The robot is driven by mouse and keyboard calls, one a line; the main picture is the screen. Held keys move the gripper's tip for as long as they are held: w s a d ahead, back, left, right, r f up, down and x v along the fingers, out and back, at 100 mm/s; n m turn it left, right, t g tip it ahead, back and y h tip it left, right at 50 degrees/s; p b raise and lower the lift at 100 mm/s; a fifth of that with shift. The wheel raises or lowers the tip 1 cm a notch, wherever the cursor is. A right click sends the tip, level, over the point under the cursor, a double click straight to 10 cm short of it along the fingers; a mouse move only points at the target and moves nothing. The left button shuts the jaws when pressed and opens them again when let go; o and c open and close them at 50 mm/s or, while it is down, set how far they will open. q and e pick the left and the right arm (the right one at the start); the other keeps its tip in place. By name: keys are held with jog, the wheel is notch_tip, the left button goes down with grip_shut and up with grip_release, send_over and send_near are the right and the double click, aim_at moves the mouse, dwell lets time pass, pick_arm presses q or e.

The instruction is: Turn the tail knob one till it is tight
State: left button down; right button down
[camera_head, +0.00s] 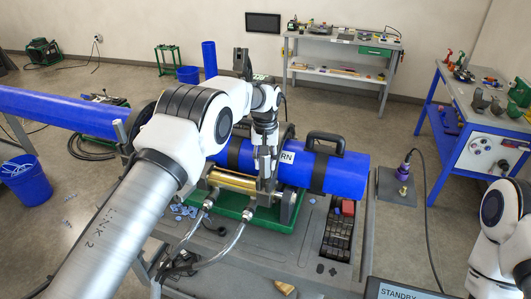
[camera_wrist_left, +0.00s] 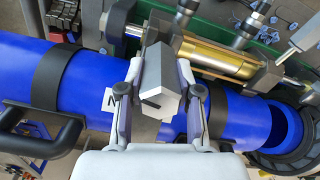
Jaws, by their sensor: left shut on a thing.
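My left gripper (camera_head: 265,178) reaches down over the blue pipe (camera_head: 345,176) on the fusion cart, near the brass cylinder (camera_head: 231,180). In the left wrist view the gripper's two fingers (camera_wrist_left: 158,92) stand on both sides of a grey angular knob (camera_wrist_left: 153,72), which I take for tail knob one, and are shut on it. The fingers hide part of the knob's sides. In the head view the knob is hidden behind the gripper and arm. How tight it is cannot be seen. My right arm shows at the right edge; its gripper is out of view.
Dark clamp bands and a black handle (camera_head: 325,143) sit on the pipe. Hoses (camera_head: 229,244) run in front of the green base (camera_head: 268,221). A tray of dark blocks (camera_head: 337,237) stands to the right. A blue workbench (camera_head: 447,133) is farther right.

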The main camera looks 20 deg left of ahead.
pick_arm(q)
jog(key=shift+r+m+p, duration=0.15)
jog(key=shift+m+p, duration=0.25)
jog(key=shift+m, duration=0.1)
jog(key=shift+f+m, duration=0.25)
jog(key=shift+m, duration=2.25)
jog(key=m, duration=0.3)
jog(key=m, duration=0.5)
jog(key=shift+m, duration=1.9)
